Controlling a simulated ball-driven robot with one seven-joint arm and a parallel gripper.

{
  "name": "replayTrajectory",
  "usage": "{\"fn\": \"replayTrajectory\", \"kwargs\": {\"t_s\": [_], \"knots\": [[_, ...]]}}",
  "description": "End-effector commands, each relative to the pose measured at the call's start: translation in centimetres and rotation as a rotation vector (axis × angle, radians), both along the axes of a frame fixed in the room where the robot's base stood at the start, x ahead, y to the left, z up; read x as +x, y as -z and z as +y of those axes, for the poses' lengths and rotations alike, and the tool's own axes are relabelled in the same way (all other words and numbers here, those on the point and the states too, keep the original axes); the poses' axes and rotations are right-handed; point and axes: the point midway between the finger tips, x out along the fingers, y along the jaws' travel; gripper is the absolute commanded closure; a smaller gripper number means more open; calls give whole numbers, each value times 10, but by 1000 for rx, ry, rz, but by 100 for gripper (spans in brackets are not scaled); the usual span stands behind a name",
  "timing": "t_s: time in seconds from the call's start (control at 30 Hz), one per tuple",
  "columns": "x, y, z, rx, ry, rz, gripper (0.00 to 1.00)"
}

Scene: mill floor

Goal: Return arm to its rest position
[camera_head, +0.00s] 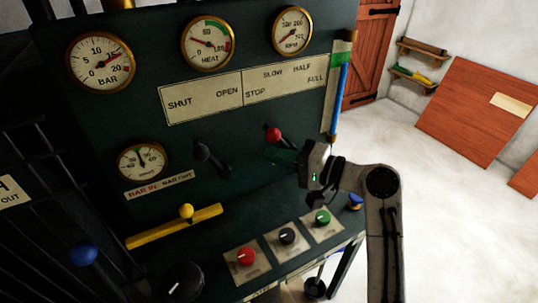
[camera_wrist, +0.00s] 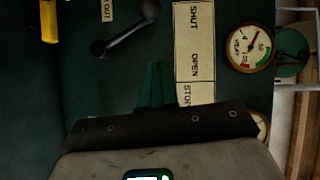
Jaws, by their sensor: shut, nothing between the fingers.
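My arm reaches in from the lower right of the head view, bent at the elbow, in front of a dark green control panel (camera_head: 140,115). My gripper (camera_head: 280,157) points left toward the panel, just below the red-knobbed lever (camera_head: 273,134). I cannot tell whether it touches the lever. In the wrist view my gripper's green fingers (camera_wrist: 155,83) are together and empty. They appear over the panel, beside the SHUT/OPEN label (camera_wrist: 194,60) and near a black lever (camera_wrist: 125,30).
Gauges, including the HEAT gauge (camera_head: 208,43), line the panel top. A ledge below bears a red knob (camera_head: 246,257), a black knob (camera_head: 287,236), a green knob (camera_head: 322,217) and a yellow bar (camera_head: 175,227). Open floor (camera_head: 440,190) lies right, before wooden boards (camera_head: 480,105).

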Motion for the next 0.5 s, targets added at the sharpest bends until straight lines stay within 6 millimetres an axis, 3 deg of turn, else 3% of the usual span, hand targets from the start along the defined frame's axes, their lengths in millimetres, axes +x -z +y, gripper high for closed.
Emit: {"fn": "replayTrajectory", "kwargs": {"t_s": [0.4, 0.5], "knots": [[0, 1, 0, -2, 0, 1, 100], [-6, 15, -5, -41, 8, 6, 100]]}}
